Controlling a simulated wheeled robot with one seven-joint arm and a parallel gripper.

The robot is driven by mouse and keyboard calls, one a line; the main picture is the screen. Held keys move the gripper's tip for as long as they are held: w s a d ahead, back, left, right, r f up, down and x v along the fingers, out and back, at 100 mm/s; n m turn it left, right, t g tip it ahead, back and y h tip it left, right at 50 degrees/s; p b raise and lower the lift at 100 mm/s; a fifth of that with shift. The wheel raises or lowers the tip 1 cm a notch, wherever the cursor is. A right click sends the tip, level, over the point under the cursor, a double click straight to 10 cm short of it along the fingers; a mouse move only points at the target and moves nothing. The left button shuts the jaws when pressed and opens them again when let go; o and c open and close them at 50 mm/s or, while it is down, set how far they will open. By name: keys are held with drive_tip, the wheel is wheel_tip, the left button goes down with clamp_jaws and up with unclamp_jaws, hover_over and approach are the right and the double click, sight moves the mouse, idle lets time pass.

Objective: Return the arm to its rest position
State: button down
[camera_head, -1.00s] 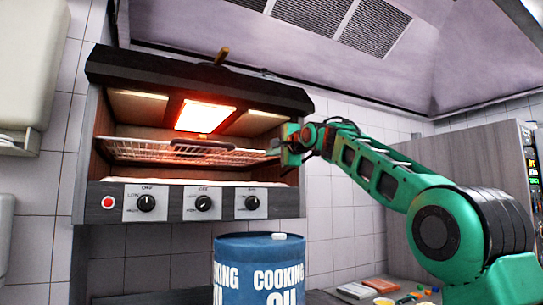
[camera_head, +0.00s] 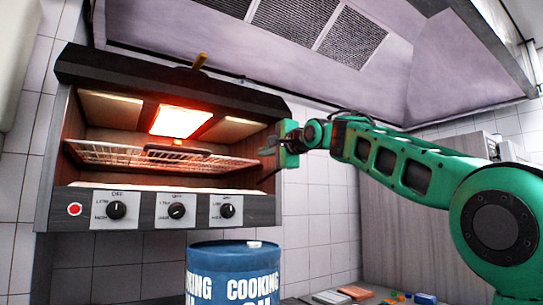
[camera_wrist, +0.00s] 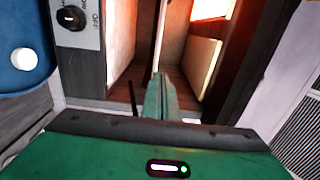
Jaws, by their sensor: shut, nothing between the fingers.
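My green arm reaches in from the right in the head view. My gripper (camera_head: 268,150) is shut and empty at the right edge of the grill oven's opening. In the wrist view the closed fingers (camera_wrist: 158,82) point towards the oven's interior, with nothing between them. The grill oven (camera_head: 160,215) is open at the front and its heater (camera_head: 181,121) glows orange. A wire rack (camera_head: 105,153) crosses its inside, with a dark flat item (camera_head: 178,153) at its middle.
A blue cooking oil drum (camera_head: 235,272) stands below the oven; its white cap (camera_wrist: 24,59) shows in the wrist view. Oven knobs (camera_wrist: 71,17) are close to my gripper. A vent hood (camera_head: 450,70) hangs above. Small items (camera_head: 355,292) lie on the counter at lower right.

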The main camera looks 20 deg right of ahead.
drive_tip(key=s+d+f+n+g+h, duration=0.1)
drive_tip(key=s+d+f+g+h, duration=0.15)
drive_tip(key=s+d+f, duration=0.65)
drive_tip(key=s+d+f+n+g+h, duration=0.1)
drive_tip(key=s+d+f+g+h, duration=0.2)
drive_tip(key=f, duration=1.2)
drive_tip(key=s+d+f+n+g+h, duration=0.1)
drive_tip(key=s+d+f+g, duration=0.2)
drive_tip(key=s+d+f, duration=0.7)
drive_tip(key=s+a+f+n+g+y, duration=0.1)
drive_tip(key=s+f+n+g, duration=0.4)
drive_tip(key=s+f, duration=2.3)
drive_tip(key=f+g, duration=0.1)
drive_tip(key=g, duration=0.3)
drive_tip(key=shift+s+a, duration=0.35)
drive_tip(key=shift+r, duration=0.1)
